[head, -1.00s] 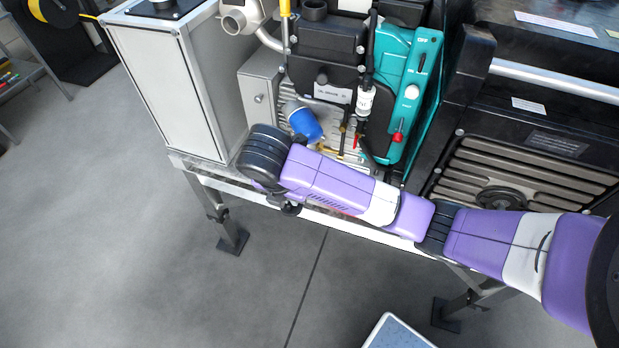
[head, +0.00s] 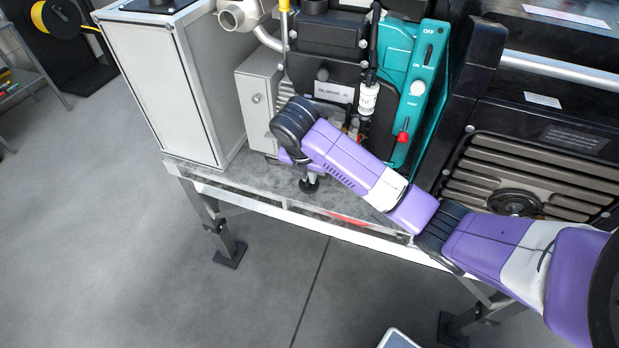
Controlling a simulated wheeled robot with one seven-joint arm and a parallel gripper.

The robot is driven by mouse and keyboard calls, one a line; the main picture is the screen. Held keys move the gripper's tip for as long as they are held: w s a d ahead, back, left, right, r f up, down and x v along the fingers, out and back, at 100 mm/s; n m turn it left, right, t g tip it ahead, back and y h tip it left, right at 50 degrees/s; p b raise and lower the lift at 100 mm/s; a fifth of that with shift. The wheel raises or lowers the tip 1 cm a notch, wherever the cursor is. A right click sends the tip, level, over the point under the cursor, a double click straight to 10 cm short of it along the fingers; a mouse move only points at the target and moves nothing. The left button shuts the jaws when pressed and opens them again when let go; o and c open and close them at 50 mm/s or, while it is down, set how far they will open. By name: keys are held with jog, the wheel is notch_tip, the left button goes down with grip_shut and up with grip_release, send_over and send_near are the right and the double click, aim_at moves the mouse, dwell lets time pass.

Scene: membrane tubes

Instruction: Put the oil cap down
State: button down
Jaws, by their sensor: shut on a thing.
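My gripper (head: 306,175) hangs below the black wrist joint at the end of my purple arm, over the front part of the metal bench (head: 235,183). It is small, dark and partly hidden by my arm. It is shut on a small dark round piece at its lower end, which looks like the oil cap (head: 309,185). Whether the cap touches the bench top or is just above it, I cannot tell.
The pump (head: 325,45) with its teal switch panel (head: 405,100) stands behind my arm. A grey box (head: 258,100) and a tall white cabinet (head: 165,90) stand left of it. The bench's front left is clear.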

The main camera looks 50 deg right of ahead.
aim_at(305, 191)
jog(key=shift+x, duration=0.9)
jog(key=shift+f, duration=0.15)
jog(key=c, duration=1.5)
grip_release()
jog(key=shift+c, duration=0.2)
jog(key=p+v, duration=0.4)
jog(key=v, duration=0.8)
jog(key=shift+p, duration=0.3)
jog(key=shift+a, duration=0.15)
